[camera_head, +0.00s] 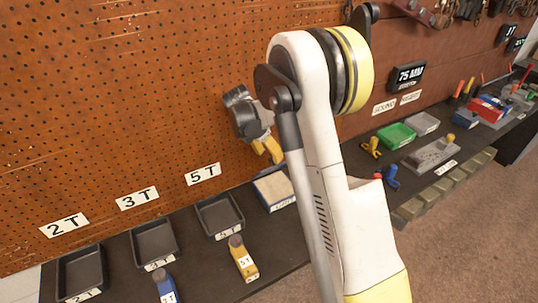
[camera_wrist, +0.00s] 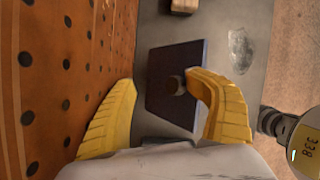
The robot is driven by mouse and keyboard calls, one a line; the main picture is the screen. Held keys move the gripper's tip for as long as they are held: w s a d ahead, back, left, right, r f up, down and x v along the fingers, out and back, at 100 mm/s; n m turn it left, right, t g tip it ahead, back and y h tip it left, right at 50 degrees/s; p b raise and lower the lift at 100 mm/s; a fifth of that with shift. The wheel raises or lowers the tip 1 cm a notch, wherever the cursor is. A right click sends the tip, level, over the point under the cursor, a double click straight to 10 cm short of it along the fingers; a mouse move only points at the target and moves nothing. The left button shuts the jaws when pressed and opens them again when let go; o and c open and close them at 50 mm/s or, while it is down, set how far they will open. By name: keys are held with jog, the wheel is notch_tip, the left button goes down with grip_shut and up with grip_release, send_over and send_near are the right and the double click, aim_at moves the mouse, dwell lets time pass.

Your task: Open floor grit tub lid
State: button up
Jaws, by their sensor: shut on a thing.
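In the wrist view a dark blue square lid (camera_wrist: 160,60) with a small round dark knob (camera_wrist: 173,85) lies ahead of my gripper (camera_wrist: 160,80). The right yellow finger curls up against the knob. The left finger shows beside the lid's left edge. My gripper is shut on the lid; the exact contact is not clear. In the head view my gripper (camera_head: 274,156) points down just above a blue-edged tub (camera_head: 272,190) with a tan top and a white front label, at the back of the bench.
The orange pegboard (camera_head: 120,100) stands close behind. Black trays (camera_head: 220,214) sit left of the tub, with a yellow tagged block (camera_head: 243,258) in front. A green bin (camera_head: 396,136) and a blue clamp-like piece (camera_head: 391,177) lie to the right of my arm.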

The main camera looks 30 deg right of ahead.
jog(key=shift+w, duration=0.15)
jog(key=shift+r, duration=0.2)
jog(key=v, duration=0.7)
